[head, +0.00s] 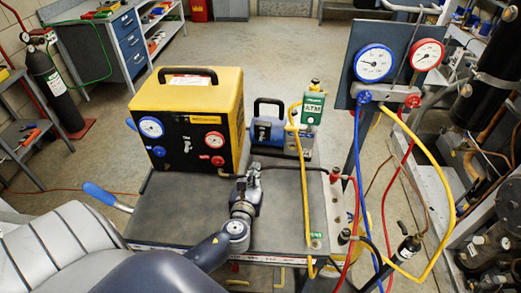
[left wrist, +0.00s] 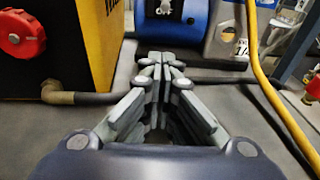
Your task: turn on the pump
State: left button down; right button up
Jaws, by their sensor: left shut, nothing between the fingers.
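The pump (head: 268,133) is a blue and grey unit with a dark carrying handle, standing at the back of the cart top in the head view. In the left wrist view its blue front (left wrist: 170,38) is straight ahead, with a dark patch with white marks near the top edge; I cannot tell if that is a switch. My left gripper (head: 252,171) is shut and empty, pointing at the pump from the near side. In the left wrist view its fingertips (left wrist: 161,62) are together, just in front of the pump; contact cannot be told. My right gripper is not in view.
A yellow and black gauge unit (head: 190,118) stands left of the pump. A gauge manifold (head: 388,95) with coloured hoses stands further right. A black hose (left wrist: 110,98) crosses near my fingers.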

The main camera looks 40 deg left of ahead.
aim_at(261, 138)
pick_arm(q)
jog(key=shift+w, duration=0.1)
jog(key=x, duration=1)
jog(key=shift+w+a+r, duration=0.1)
jog(key=s+r+p, duration=0.1)
jog(key=d+r+p, duration=0.1)
jog(key=r+p, duration=0.1)
jog(key=shift+s, duration=0.4)
jog(key=shift+s+r, duration=0.25)
jog(key=shift+r, duration=0.05)
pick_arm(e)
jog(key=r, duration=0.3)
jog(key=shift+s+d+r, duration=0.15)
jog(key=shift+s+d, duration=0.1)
pick_arm(q)
jog(key=shift+w+f, duration=0.1)
